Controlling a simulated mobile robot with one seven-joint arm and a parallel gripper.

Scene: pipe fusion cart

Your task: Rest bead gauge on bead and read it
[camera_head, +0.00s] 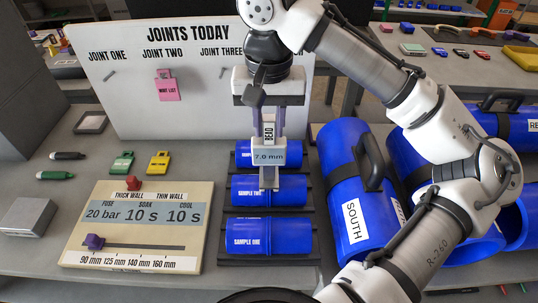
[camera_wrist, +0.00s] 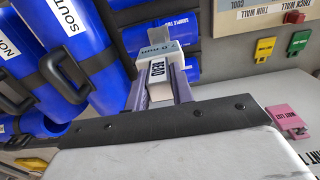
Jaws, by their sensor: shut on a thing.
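My gripper (camera_head: 268,125) is shut on the bead gauge (camera_head: 268,157), a pale block labelled BEAD with a display that reads 7.0 mm. The gauge also shows between my fingers in the wrist view (camera_wrist: 158,72). Its narrow foot points down in front of the blue pipe labelled SAMPLE TWO (camera_head: 293,190), near the middle. I cannot tell whether the foot touches the bead. The pipe labelled SAMPLE ONE (camera_head: 270,238) lies nearer. A third blue pipe (camera_head: 294,149) lies behind, partly hidden by the gauge. All three lie on a dark ribbed rack (camera_head: 304,255).
A setting panel (camera_head: 80,252) with a purple slider and red knob stands left. Large blue pipes with black handles, one labelled SOUTH (camera_head: 340,200), crowd the right. A white board (camera_head: 110,100) with a pink WAIT LIST tag stands behind. Green and yellow tags (camera_head: 158,163) lie left.

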